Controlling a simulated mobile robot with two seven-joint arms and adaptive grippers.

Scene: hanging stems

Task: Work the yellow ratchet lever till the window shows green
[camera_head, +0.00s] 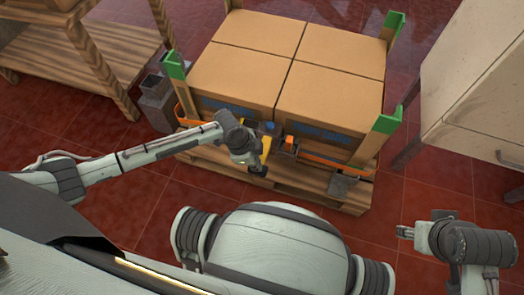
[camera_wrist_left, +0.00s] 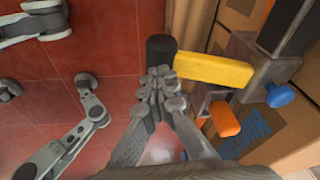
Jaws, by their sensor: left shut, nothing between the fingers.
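The yellow lever (camera_head: 266,146) stands out from the ratchet on the front of the boxed load. In the left wrist view the yellow lever (camera_wrist_left: 213,69) ends in a black grip (camera_wrist_left: 160,48). My left gripper (camera_head: 246,160) is shut and empty, its fingertips (camera_wrist_left: 163,88) at the black grip and overlapping it in view; whether they touch I cannot tell. A blue knob (camera_wrist_left: 280,95) and an orange part (camera_wrist_left: 224,119) sit on the ratchet's grey housing (camera_wrist_left: 265,72). I cannot make out the window or its colour. My right gripper (camera_head: 404,232) is far off at the right, its opening unclear.
Large cardboard boxes (camera_head: 330,95) stand on a wooden pallet (camera_head: 300,185) with green-capped corner posts (camera_head: 388,120). An orange strap (camera_head: 330,162) runs along the front. A wooden shelf (camera_head: 85,60) is at the left, a pale cabinet (camera_head: 485,85) at the right. Red floor lies between.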

